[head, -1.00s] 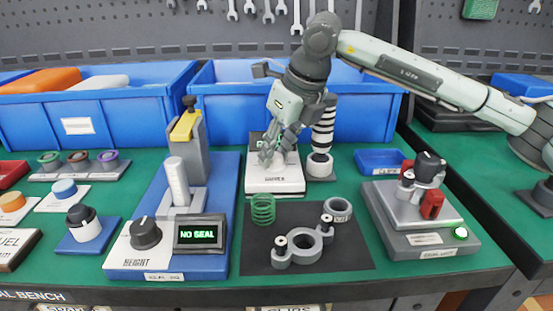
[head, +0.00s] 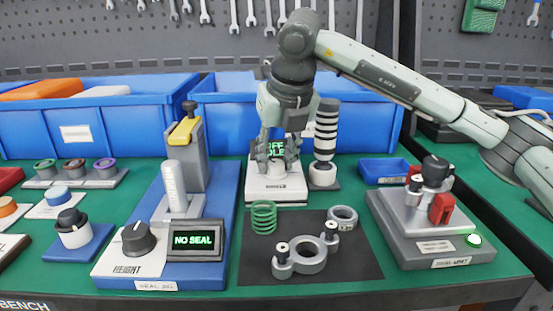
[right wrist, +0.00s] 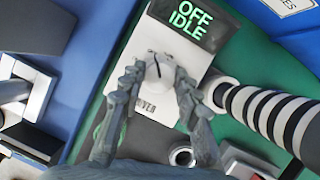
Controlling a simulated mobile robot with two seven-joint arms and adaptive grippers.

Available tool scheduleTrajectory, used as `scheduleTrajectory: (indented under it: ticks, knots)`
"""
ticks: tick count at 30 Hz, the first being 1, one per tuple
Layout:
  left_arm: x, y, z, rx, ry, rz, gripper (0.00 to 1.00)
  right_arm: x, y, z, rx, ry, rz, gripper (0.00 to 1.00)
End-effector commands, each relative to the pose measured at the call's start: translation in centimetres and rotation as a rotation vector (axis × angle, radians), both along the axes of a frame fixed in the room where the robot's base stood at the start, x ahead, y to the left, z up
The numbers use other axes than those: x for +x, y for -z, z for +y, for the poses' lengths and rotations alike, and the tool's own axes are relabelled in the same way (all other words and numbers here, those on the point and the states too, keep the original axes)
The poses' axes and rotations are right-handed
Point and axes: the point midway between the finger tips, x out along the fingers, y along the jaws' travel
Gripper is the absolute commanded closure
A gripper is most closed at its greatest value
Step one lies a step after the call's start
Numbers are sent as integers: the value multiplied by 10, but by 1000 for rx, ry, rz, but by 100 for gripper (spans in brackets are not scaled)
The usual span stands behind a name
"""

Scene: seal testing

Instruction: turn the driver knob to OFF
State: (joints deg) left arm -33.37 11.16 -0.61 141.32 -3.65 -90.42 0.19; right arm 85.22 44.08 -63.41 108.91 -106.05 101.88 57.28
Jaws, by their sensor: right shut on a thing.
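The white driver box (head: 290,194) stands at the back middle of the bench, with a display (head: 274,147) behind its knob. In the right wrist view the display (right wrist: 191,22) reads OFF and IDLE in green. The driver knob (right wrist: 158,72) is pale and round with a dark pointer mark toward the display. My right gripper (head: 277,165) points down over the box, its fingers shut on the driver knob, one finger on each side. In the head view the fingers hide most of the knob. My left gripper is not in view.
A black-and-white striped post (head: 326,132) stands close to the right of the driver. A dark mat (head: 255,265) with rings and a green spring lies in front. Blue bins (head: 220,112) stand behind.

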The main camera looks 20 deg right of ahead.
Motion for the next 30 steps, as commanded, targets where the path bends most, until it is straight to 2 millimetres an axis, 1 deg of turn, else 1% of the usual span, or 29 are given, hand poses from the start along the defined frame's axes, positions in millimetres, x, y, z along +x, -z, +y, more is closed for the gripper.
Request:
scheduleTrajectory:
  ticks: [6, 7, 11, 12, 19, 23, 26, 30]
  knots:
    - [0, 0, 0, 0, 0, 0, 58, 0, -1, 0, 1, 0, -1, 97]
    - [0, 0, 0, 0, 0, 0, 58, 0, -1, 0, 1, 0, -1, 66]
    - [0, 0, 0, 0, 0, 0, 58, 0, -1, 0, 1, 0, -1, 50]
    - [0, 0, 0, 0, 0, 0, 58, 0, -1, 0, 1, 0, -1, 48]
    - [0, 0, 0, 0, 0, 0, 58, 0, 0, 0, 1, -1, 0, 48]
    - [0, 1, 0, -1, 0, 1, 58, -2, -6, 0, 2, -2, -2, 48]
    - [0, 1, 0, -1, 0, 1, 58, -7, -19, 0, 1, -1, -4, 48]
    - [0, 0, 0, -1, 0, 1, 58, -18, -47, 0, 1, -1, -5, 48]
